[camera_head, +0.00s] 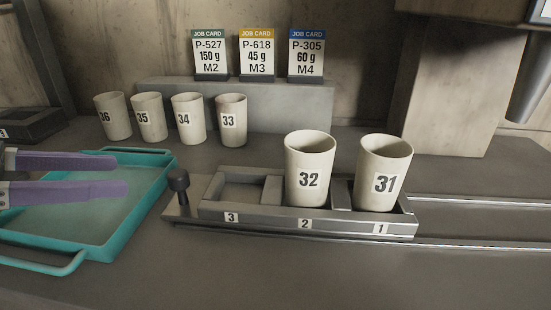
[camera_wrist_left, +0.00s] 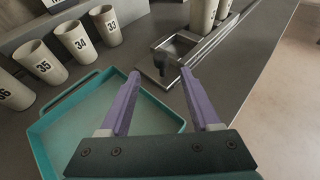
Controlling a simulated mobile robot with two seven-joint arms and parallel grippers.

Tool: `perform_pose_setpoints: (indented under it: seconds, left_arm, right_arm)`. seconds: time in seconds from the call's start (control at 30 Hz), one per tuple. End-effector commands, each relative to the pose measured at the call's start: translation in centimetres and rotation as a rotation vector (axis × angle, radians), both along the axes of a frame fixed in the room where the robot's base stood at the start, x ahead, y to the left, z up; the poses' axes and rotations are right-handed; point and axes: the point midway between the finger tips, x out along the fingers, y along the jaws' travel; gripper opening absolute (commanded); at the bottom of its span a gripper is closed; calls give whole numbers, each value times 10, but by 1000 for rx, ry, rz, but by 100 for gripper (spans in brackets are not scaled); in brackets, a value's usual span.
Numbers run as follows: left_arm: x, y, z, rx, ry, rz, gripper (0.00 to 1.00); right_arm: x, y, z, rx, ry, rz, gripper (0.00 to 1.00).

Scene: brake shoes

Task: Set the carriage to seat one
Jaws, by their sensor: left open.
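The carriage (camera_head: 262,220) is a grey metal holder with three seats marked 3, 2 and 1 from left to right. It sits on rails and has a dark upright knob (camera_head: 179,185) at its left end. Seat 3 is empty. Cup 32 (camera_head: 309,160) stands in seat 2 and cup 31 (camera_head: 383,165) in seat 1. My left gripper (camera_head: 120,175), with purple fingers, is open and empty above the teal tray, left of the knob. In the left wrist view its fingers (camera_wrist_left: 160,73) point toward the carriage's knob end. My right gripper is not in view.
The teal tray (camera_head: 162,190) is empty. Cups 36 (camera_head: 113,103), 35 (camera_head: 148,105), 34 (camera_head: 187,105) and 33 (camera_head: 231,108) stand behind. Job cards P-527 (camera_head: 210,52), P-618 (camera_head: 256,52) and P-305 (camera_head: 306,52) stand on a grey block (camera_head: 270,98). Rails (camera_head: 480,201) run right, clear of objects.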

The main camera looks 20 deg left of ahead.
Motion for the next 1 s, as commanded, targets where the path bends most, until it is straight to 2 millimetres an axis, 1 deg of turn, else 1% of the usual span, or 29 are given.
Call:
perform_pose_setpoints:
  seconds: [0.17,0.4,0.53,0.7,0.97,1.0]
  left_arm:
    - [16,-9,-7,-11,-2,3,64]
    - [53,-32,-25,-10,-2,3,64]
    - [68,-41,-32,-7,-1,2,64]
    - [77,-47,-37,-5,1,3,64]
    - [77,-47,-37,-5,2,2,64]
    - [77,-47,-37,-5,2,2,59]
  right_arm:
    - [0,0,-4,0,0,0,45]
    - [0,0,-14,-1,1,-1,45]
    - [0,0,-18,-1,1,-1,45]
    - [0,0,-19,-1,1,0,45]
    - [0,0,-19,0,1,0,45]
    - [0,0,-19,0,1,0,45]
